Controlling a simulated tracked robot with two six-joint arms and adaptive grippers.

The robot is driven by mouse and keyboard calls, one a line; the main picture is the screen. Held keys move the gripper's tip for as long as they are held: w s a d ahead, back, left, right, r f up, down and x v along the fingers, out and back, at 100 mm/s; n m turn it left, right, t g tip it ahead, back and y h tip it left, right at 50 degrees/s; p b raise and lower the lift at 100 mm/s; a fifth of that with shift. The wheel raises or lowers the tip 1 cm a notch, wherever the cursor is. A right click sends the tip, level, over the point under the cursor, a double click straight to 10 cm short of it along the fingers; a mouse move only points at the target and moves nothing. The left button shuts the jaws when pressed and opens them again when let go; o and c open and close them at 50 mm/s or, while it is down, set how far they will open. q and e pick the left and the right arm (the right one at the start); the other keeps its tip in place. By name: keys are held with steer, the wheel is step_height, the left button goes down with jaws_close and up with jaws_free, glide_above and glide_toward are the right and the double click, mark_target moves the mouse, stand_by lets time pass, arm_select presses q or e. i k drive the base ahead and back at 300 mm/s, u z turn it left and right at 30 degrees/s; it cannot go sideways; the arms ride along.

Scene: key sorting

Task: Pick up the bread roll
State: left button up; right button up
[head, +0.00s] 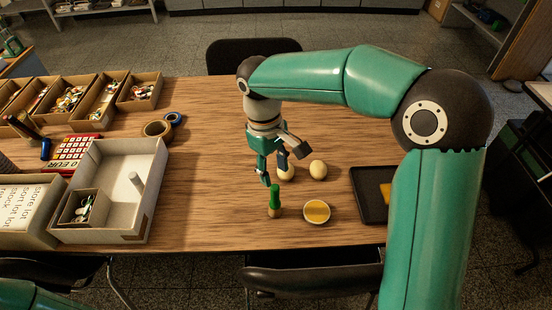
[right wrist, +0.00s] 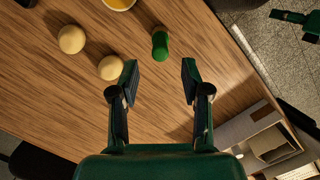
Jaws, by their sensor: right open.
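Two round, pale beige, roll-like things lie close together on the wooden table. One (head: 286,173) is just right of my right gripper (head: 274,172), which partly covers it in the head view; the other (head: 318,170) is further right. In the right wrist view they are the near one (right wrist: 110,67) and the far one (right wrist: 71,39). Which is the bread roll I cannot tell. My right gripper (right wrist: 157,75) is open and empty, its fingers pointing down. Dark green finger-like parts (right wrist: 291,18) at the right wrist view's edge look like my left gripper, cut off.
A green-topped thing (head: 275,200) stands in front of my right gripper. A bowl with yellow contents (head: 317,211) is to its right. A black tray (head: 372,210) lies further right, partly behind my arm. Boxes (head: 150,205) and a tape roll (head: 158,129) are left. The middle left is clear.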

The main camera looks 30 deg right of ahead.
mark_target(319, 170)
steer(key=k, duration=1)
